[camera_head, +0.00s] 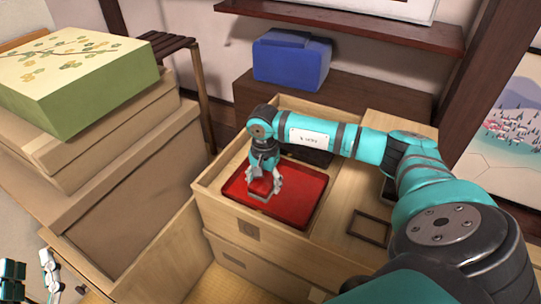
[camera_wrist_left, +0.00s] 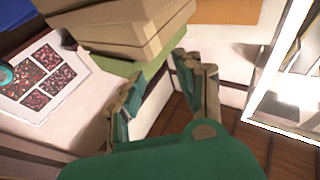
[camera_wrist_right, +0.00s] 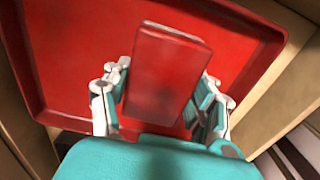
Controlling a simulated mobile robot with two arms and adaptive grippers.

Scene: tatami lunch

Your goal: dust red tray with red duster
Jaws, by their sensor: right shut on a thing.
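The red tray (camera_head: 302,188) lies flat inside a light wooden box, and its raised rim also shows in the right wrist view (camera_wrist_right: 75,60). My right gripper (camera_head: 262,188) is over the left part of the tray. It is shut on the red duster (camera_wrist_right: 168,75), a red block with a pale edge, held between its fingers. I cannot tell whether the duster touches the tray's surface. My left gripper (camera_head: 48,272) is at the lower left corner, away from the tray. Its fingers are apart and empty in the left wrist view (camera_wrist_left: 158,75).
The wooden box (camera_head: 225,205) has walls around the tray, and a dark square frame (camera_head: 369,227) lies to its right. A blue case (camera_head: 291,60) stands behind. A green patterned box (camera_head: 80,75) rests on stacked cartons (camera_head: 110,135) at left.

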